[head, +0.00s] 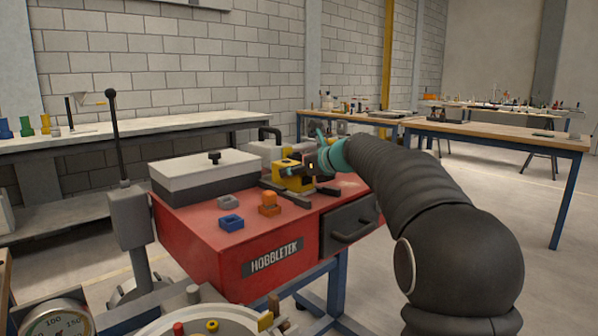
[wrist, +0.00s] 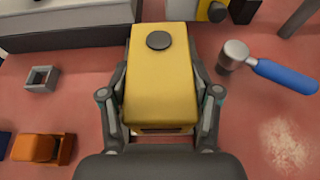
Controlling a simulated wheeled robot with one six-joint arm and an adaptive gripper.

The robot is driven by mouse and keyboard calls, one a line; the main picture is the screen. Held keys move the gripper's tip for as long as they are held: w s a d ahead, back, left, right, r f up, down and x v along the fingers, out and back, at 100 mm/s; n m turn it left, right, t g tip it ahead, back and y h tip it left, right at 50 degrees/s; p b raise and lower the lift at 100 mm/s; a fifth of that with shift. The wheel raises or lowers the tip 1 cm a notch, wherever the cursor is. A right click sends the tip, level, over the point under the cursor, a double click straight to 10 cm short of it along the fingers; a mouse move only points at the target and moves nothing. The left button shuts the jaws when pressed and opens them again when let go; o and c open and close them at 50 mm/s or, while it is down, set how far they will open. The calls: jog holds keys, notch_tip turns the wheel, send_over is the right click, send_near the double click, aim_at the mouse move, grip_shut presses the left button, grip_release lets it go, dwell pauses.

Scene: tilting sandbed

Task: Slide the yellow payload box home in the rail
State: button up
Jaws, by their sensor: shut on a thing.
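The yellow payload box (wrist: 160,85) fills the middle of the wrist view, with a round dark knob on its top. My gripper (wrist: 161,100) has one finger on each side of the box, shut on it. In the head view the yellow box (head: 288,178) is on or just above the red bench top, partly hidden by my gripper (head: 305,168). Dark bars (head: 284,194) lie by the box and may be the rail. I cannot tell how the box sits against them.
A grey lidded case (head: 208,176) stands left of the box. An orange block (head: 269,204), blue block (head: 231,222) and small grey block (head: 229,202) lie in front. A blue-handled tool (wrist: 285,76) and pale powder (wrist: 286,144) lie right of the box. A drawer (head: 350,228) is below.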

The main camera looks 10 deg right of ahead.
jog(key=shift+w+a+r, duration=0.1)
jog(key=shift+w+a, duration=0.2)
jog(key=shift+w, duration=0.15)
jog(key=shift+w+a, duration=0.1)
jog(key=shift+w+a, duration=0.35)
jog(key=shift+w, duration=0.1)
jog(key=o, duration=1.6)
jog(key=shift+o, duration=0.2)
jog(key=shift+o, duration=0.9)
